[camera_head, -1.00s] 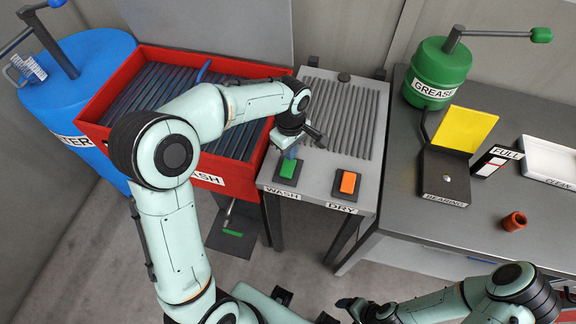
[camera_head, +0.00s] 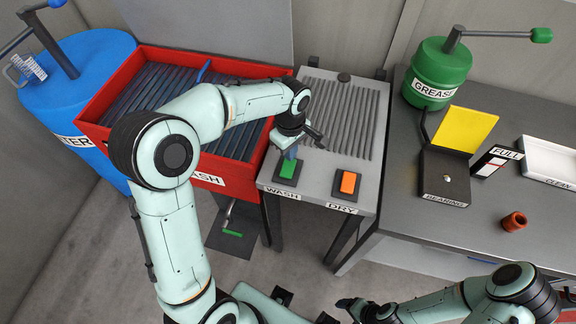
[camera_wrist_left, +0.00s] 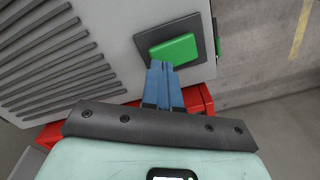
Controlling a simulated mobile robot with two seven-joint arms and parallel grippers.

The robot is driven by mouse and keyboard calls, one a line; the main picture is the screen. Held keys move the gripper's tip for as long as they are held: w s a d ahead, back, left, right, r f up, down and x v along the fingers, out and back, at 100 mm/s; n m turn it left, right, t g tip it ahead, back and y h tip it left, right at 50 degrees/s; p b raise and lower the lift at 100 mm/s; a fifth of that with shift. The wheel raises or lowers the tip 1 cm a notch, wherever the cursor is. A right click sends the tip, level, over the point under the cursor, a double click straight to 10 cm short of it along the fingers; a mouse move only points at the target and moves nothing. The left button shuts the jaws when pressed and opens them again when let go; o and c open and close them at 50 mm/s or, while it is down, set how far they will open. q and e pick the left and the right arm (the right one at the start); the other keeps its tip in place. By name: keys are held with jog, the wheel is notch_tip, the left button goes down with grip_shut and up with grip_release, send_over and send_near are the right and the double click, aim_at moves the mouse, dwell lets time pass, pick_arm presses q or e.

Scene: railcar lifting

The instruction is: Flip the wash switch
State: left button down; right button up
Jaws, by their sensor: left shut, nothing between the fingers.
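The wash switch is a green rocker (camera_head: 287,169) on a dark plate at the front left of the grey ribbed table, above the WASH label (camera_head: 281,192). It also shows in the left wrist view (camera_wrist_left: 174,50). My left gripper (camera_head: 291,153) is shut and empty, its blue fingers pointing down at the switch. In the left wrist view its fingertips (camera_wrist_left: 161,66) overlap the near edge of the green rocker; I cannot tell whether they touch. My right gripper (camera_head: 350,304) is low at the bottom of the head view, and its jaws are unclear.
An orange DRY switch (camera_head: 348,182) sits right of the green one. The red wash tray (camera_head: 92,104) stands left, beside the blue water barrel (camera_head: 62,92). The bench at right holds a green grease can (camera_head: 437,70), a bearing box (camera_head: 444,178) and an orange-brown ring (camera_head: 514,221).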

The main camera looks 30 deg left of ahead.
pick_arm(q)
jog(key=shift+f+b, duration=0.6)
jog(key=shift+f, duration=0.55)
pick_arm(e)
jog(key=shift+s+f, duration=0.5)
jog(key=shift+f, duration=0.3)
pick_arm(q)
jog(key=shift+r, duration=0.1)
pick_arm(e)
jog(key=shift+r, duration=0.1)
pick_arm(q)
jog(key=shift+r+p, duration=1.75)
jog(key=shift+r, duration=1.75)
pick_arm(e)
jog(key=w+r, duration=0.1)
jog(key=r, duration=0.1)
jog(key=w+r, duration=0.2)
jog(key=shift+w+r, duration=0.2)
jog(key=shift+w, duration=0.1)
jog(key=shift+s, duration=0.1)
pick_arm(q)
jog(key=shift+f, duration=0.1)
pick_arm(e)
jog(key=shift+s, duration=0.1)
